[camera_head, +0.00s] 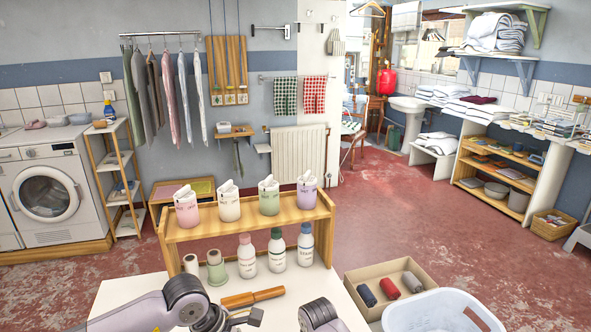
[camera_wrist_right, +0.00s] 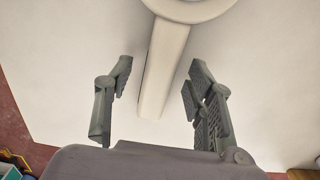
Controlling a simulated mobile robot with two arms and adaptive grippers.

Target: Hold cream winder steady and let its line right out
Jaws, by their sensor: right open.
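In the right wrist view a smooth cream piece (camera_wrist_right: 165,70), a long bar joined to a rounded part at the top edge, shows over a white surface; it looks like the cream winder, but only part is in frame. My right gripper (camera_wrist_right: 158,78) is open, one finger on each side of the bar, with gaps between; I cannot tell the depth. No loose line shows. In the head view my left gripper (camera_head: 235,319) is low over the white table (camera_head: 130,290), partly cut off by the frame; its jaws are unclear. My right gripper is not visible there.
A wooden rack (camera_head: 245,227) with several pastel tubs stands on the table, bottles below. A cream spool (camera_head: 190,265) and green spool (camera_head: 216,270) stand left of them. A wooden-handled tool (camera_head: 253,297) lies in front. A carton (camera_head: 354,282) and white basket (camera_head: 440,312) are right.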

